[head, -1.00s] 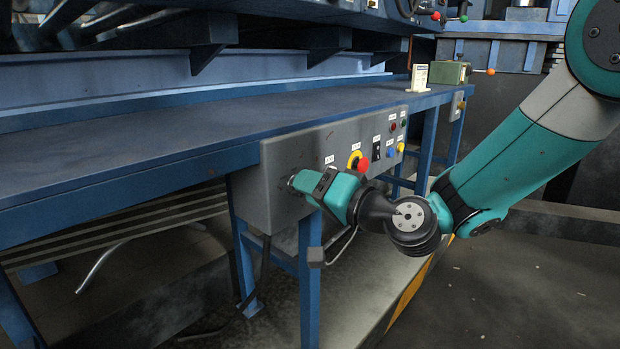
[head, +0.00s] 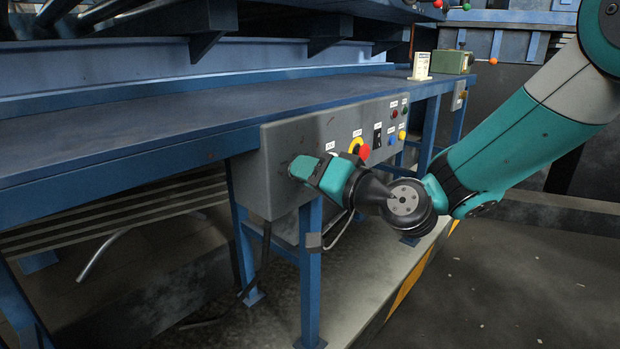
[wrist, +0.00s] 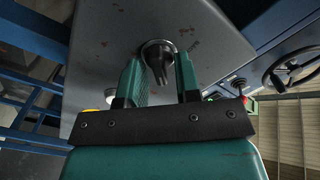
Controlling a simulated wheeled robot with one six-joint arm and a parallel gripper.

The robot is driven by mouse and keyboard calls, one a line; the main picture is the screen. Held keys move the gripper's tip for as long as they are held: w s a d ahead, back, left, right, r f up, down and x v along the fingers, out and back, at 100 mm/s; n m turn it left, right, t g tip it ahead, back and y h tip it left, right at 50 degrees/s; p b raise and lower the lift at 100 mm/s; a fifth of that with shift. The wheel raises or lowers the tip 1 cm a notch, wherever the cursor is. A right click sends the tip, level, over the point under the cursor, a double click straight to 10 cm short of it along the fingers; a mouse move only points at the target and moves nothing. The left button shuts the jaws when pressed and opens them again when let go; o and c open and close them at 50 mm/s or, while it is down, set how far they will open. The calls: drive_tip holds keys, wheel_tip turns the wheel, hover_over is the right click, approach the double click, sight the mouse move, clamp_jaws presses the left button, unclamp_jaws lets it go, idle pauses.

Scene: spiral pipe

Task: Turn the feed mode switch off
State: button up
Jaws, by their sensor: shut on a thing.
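The feed mode switch (wrist: 159,66) is a dark knob in a round metallic collar on the grey control box. In the wrist view it lies between the two green fingers of my gripper (wrist: 159,76), which is shut on it. The knob is seen nearly end-on, and its marked position cannot be read. In the head view my gripper (head: 301,168) meets the left part of the front of the control box (head: 257,180) and hides the switch.
Right of my gripper, a red emergency button (head: 363,151) on a yellow base sticks out from the box. Several small coloured buttons and a black switch (head: 377,136) sit further right. The blue bench (head: 150,125) runs above; blue legs stand below.

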drive_tip(key=n+b, duration=0.8)
drive_tip(key=b, duration=0.2)
drive_tip(key=shift+s+n, duration=0.1)
drive_tip(key=shift+n, duration=0.2)
drive_tip(key=shift+a+r, duration=0.1)
drive_tip(key=o, duration=0.6)
drive_tip(key=shift+c, duration=0.2)
drive_tip(key=v, duration=1.7)
drive_tip(key=shift+s+b, duration=0.2)
drive_tip(key=shift+b, duration=0.25)
